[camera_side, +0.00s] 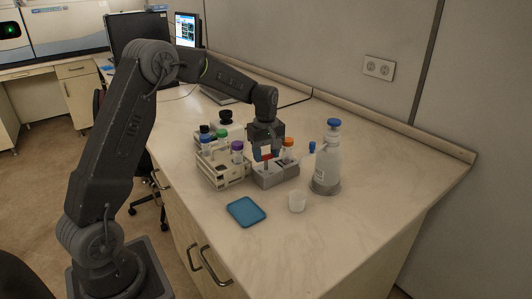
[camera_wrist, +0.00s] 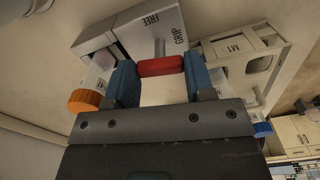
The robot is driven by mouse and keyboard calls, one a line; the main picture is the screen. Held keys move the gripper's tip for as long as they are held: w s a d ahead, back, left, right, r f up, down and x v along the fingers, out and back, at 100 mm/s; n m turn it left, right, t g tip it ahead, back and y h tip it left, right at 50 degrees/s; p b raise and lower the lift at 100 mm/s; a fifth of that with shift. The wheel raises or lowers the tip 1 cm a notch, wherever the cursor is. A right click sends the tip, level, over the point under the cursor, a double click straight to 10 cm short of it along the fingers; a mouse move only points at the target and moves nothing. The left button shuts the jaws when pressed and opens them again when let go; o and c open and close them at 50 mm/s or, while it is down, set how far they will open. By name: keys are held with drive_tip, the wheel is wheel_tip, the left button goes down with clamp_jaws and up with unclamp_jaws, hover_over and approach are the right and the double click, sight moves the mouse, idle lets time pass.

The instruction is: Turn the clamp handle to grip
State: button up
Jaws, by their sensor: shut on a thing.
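The clamp is a grey block (camera_side: 275,175) on the bench, with a red handle (camera_wrist: 160,66) on a metal rod (camera_wrist: 159,46). The words FREE and GRIP are printed on its face in the wrist view. The rod points near both words, and I cannot tell exactly which one it stands at. My gripper (camera_side: 266,153) is low over the block, its blue fingertips shut on the two ends of the red handle. An orange-capped tube (camera_side: 288,145) stands at the block's right side; its orange cap (camera_wrist: 84,101) also shows in the wrist view.
A pale rack (camera_side: 225,180) with several capped tubes stands close on the left. A blue-capped bottle (camera_side: 327,165) stands on the right. The bench's front right is clear.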

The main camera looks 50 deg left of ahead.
sight(266, 155)
drive_tip(key=shift+n, duration=1)
drive_tip(key=o, duration=0.9)
wheel_tip(266, 155, up, 14)
drive_tip(key=shift+f, duration=0.1)
